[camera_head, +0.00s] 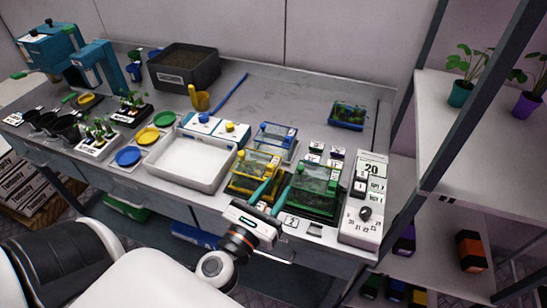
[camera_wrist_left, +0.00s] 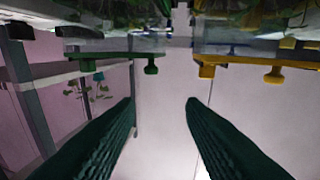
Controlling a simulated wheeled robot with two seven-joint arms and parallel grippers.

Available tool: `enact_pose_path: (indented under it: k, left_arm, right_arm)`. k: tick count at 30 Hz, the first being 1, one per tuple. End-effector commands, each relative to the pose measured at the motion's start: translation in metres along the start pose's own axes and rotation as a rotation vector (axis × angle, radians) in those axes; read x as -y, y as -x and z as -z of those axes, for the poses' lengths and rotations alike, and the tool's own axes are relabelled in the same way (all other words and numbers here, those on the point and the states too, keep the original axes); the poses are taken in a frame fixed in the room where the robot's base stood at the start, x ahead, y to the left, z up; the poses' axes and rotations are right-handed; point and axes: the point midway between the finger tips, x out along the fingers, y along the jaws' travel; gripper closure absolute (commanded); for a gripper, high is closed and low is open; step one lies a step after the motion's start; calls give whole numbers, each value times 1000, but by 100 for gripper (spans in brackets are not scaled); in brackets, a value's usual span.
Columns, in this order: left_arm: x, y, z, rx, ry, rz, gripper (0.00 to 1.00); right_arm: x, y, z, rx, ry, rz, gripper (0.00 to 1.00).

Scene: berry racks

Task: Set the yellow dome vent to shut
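The yellow-rimmed clear dome (camera_head: 255,174) sits at the front of the bench, with plants inside. Its yellow rim (camera_wrist_left: 240,59) shows at the top right of the left wrist view, with small yellow tabs hanging from it. The vent's setting is too small to tell. My left gripper (camera_head: 279,185) is at the bench's front edge, between the yellow dome and the green dome (camera_head: 316,188). Its two dark teal fingers (camera_wrist_left: 161,102) are spread apart with nothing between them. My right gripper is not in view.
A blue-rimmed dome (camera_head: 276,137) stands behind the yellow one. A white tray (camera_head: 187,183) is to its left. A white control box (camera_head: 352,230) reading 20, with a black knob, is at the right.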

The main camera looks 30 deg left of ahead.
Motion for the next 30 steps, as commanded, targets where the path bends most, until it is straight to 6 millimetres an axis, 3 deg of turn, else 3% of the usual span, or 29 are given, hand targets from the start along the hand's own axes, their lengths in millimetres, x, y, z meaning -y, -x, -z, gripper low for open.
enact_pose_path:
  k: [3,8,24,30]
  left_arm:
    - [26,21,-10,59,-22,138,64]
    - [36,22,-12,77,-32,186,64]
    - [52,-70,-18,75,-32,181,64]
    - [55,-88,-21,76,-32,181,64]
  right_arm:
    - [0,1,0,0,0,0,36]
    - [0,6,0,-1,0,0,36]
    - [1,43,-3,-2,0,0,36]
    - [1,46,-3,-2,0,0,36]
